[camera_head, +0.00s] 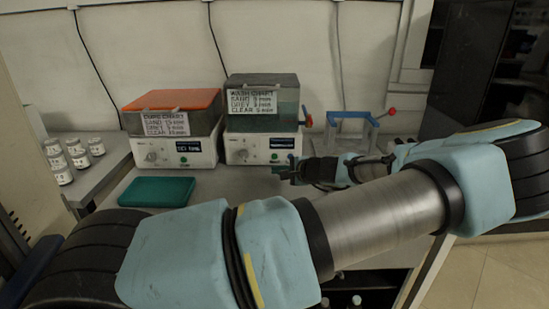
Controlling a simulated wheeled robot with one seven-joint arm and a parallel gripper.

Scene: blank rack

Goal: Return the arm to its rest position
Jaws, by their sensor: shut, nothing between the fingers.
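My gripper (285,170) is at the middle of the head view, above the bench in front of the right-hand machine. It is shut and I see nothing held in it. My arm is bent: a large blue and metal section crosses the foreground from lower left to the right, then folds back so that the gripper points left. Part of the bench behind the arm is hidden.
Two white machines stand at the back of the bench (215,187): one with an orange lid (172,99), one with a dark lid (262,80). A green tray (157,191) lies in front. A blue-topped frame (350,117) stands right; several jars (79,153) stand left.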

